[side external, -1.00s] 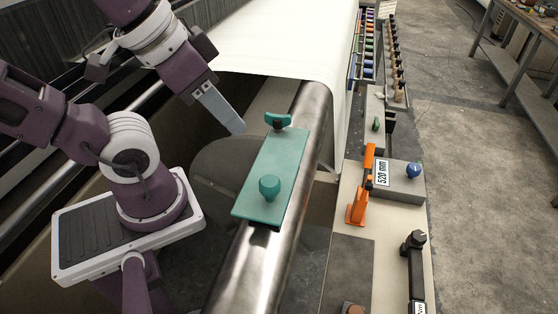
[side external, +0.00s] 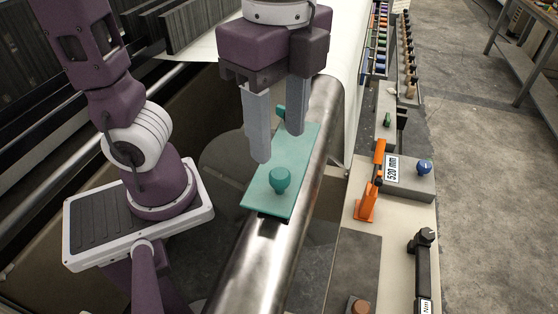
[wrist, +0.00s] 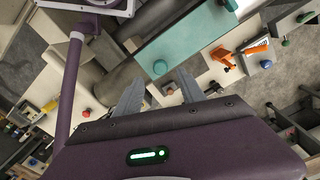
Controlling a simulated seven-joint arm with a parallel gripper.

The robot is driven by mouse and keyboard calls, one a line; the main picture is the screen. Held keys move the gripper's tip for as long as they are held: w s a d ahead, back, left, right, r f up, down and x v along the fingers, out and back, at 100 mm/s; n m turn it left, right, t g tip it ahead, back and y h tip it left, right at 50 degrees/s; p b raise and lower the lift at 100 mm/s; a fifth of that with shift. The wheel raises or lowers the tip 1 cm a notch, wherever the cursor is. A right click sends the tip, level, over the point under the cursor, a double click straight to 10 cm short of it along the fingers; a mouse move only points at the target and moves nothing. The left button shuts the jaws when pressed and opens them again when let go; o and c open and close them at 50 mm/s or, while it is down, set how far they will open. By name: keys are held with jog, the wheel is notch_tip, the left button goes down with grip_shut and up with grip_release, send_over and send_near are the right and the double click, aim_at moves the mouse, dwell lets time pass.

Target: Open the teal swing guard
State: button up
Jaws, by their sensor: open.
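The teal swing guard (side external: 265,196) is a flat plate lying along the top of the steel roller. A round teal knob (side external: 280,179) stands on its near end. A second teal piece (side external: 281,111) at its far end is mostly hidden behind my gripper. My gripper (side external: 279,148) points down over the guard's far half, jaws apart, with nothing between them. The near finger's tip is close to the plate's left edge; I cannot tell whether it touches. In the wrist view the guard (wrist: 187,40) lies above the open fingers (wrist: 161,88), and its knob (wrist: 160,67) shows at its lower left corner.
The steel roller (side external: 262,270) runs beneath the guard. To the right, a side panel carries an orange lever (side external: 368,200), a grey box with a blue knob (side external: 424,167) and a black handle (side external: 421,265).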

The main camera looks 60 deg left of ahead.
aim_at(279, 172)
notch_tip(279, 172, down, 6)
jog(key=shift+f, duration=0.25)
jog(key=shift+c, duration=0.5)
grip_shut()
dwell(0.8)
